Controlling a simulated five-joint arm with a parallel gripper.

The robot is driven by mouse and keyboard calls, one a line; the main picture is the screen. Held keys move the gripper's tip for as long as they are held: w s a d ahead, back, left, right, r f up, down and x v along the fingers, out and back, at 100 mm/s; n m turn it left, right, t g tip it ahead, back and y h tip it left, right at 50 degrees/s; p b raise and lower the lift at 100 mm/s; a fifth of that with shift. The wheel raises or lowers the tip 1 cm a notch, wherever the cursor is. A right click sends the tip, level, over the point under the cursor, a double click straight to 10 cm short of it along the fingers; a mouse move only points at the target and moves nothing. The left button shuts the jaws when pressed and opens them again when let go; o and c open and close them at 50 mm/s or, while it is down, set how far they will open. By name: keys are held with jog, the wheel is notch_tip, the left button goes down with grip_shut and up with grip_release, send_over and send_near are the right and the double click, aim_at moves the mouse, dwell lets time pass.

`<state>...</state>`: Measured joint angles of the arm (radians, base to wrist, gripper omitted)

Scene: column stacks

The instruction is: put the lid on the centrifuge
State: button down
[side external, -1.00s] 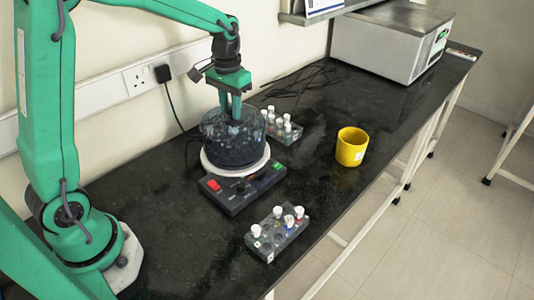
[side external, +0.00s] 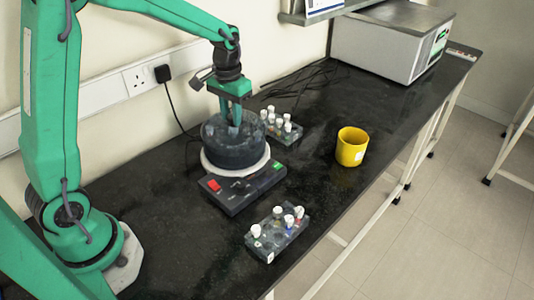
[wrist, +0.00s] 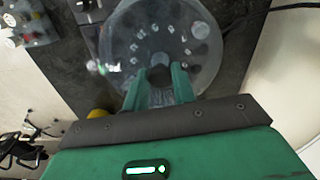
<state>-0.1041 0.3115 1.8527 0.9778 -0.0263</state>
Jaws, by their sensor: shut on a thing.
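The centrifuge (side external: 240,192) stands on the black bench, with a dark control base, a red button and a pale ring under its bowl. The clear lid (side external: 212,127) is over the bowl; it is see-through, so I cannot tell whether its rim touches the bowl. My gripper (side external: 234,116) points down above the middle of the centrifuge and is shut on the lid's knob. In the wrist view, the lid (wrist: 125,50) is a clear disc, and my gripper (wrist: 160,82) has a finger on each side of its dark centre. Several tube positions show in a ring through it.
A tube rack (side external: 284,128) with white caps stands close behind the centrifuge, and another rack (side external: 277,232) stands in front. A yellow cup (side external: 352,146) stands to the right. A grey box-shaped device (side external: 390,45) is at the far end. Bench between is clear.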

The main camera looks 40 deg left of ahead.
jog(key=shift+f, duration=0.15)
jog(key=c, duration=1.1)
grip_release()
jog(key=shift+o, duration=0.5)
jog(key=o, duration=0.4)
jog(key=shift+r, duration=0.2)
jog(key=shift+r, duration=2.75)
